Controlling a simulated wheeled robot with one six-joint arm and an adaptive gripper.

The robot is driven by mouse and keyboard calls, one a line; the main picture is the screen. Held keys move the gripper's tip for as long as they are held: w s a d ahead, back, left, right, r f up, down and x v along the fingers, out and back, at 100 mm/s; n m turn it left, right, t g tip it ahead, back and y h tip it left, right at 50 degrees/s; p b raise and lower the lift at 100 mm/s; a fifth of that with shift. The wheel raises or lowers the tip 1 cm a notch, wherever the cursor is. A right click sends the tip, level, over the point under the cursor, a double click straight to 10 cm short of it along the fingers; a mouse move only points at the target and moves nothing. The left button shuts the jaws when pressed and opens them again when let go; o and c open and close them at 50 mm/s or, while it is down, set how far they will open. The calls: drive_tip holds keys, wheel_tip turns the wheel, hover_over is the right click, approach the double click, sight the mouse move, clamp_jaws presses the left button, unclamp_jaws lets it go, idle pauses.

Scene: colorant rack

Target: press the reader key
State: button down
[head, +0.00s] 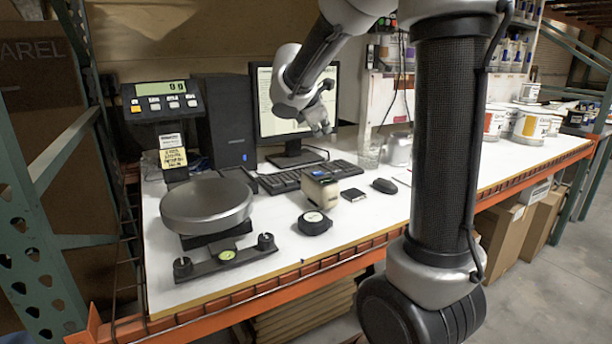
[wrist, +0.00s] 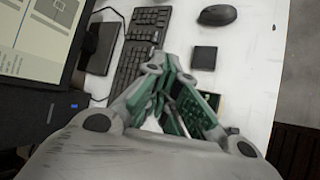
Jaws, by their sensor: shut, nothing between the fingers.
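The likely reader is a small beige box (head: 321,191) with a dark top and a blue patch, standing on the white bench in front of the keyboard in the head view. The key itself is too small to make out. My gripper (head: 322,127) hangs above and behind the box, in front of the monitor, clear of the bench. In the wrist view my gripper (wrist: 172,62) is shut and empty, its green-lined fingers together. A dark piece with green shows behind the right finger; I cannot tell whether it is the reader.
A keyboard (head: 285,183), black square pad (head: 353,194), mouse (head: 384,186) and round black tape-measure-like object (head: 314,223) surround the box. A monitor (head: 265,100) stands behind. A scale with a round metal pan (head: 206,205) is at left. Cans (head: 532,123) stand far right.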

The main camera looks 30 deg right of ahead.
sight(321, 173)
idle(0.3)
drive_tip(key=shift+s+f, duration=0.1)
drive_tip(key=shift+f, duration=4.35)
drive_tip(key=shift+f, duration=0.1)
drive_tip(key=shift+f, duration=0.3)
drive_tip(key=shift+f, duration=0.35)
drive_tip(key=shift+r, duration=0.8)
drive_tip(key=shift+r, duration=2.5)
